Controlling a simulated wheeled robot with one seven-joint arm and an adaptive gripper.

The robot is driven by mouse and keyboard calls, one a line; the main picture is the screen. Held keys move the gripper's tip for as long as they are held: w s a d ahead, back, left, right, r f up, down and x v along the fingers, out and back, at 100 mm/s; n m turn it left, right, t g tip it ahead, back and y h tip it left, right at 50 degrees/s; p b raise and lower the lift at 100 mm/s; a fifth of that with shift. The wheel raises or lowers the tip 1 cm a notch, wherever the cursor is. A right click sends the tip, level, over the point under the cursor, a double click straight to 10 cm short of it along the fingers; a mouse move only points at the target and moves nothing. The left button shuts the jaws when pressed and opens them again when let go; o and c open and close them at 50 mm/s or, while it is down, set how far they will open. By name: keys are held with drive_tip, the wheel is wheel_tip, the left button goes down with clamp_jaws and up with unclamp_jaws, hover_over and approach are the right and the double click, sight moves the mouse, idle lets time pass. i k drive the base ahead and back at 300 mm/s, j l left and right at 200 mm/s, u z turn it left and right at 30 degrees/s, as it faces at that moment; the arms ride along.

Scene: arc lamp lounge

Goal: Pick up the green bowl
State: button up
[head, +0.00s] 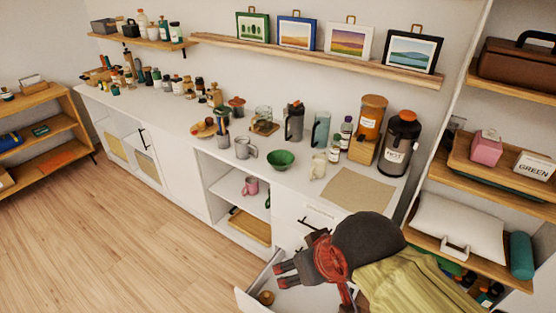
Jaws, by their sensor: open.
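The green bowl (281,160) stands upright on the white counter (222,161), near its front edge. A grey mug (244,148) is to its left and a pale animal-shaped item (318,166) to its right. My gripper (276,275) is open and empty. It is in the lower part of the head view, in front of the counter and over an open drawer, well apart from the bowl. Nothing hides the bowl.
The open drawer (243,297) juts out below my gripper, with a small round item in it. Bottles, a glass press (294,122) and a large dispenser (400,145) stand behind the bowl. A beige mat (357,190) lies on the counter to the right.

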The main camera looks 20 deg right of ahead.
sight(280, 160)
drive_tip(key=k, duration=0.65)
drive_tip(key=i+j+z, duration=0.1)
drive_tip(key=z, duration=1.65)
drive_tip(key=i+j, duration=0.1)
drive_tip(key=j, duration=0.95)
drive_tip(key=i+j+z, duration=0.1)
drive_tip(key=j, duration=1)
drive_tip(key=i+j, duration=0.1)
drive_tip(key=j, duration=0.95)
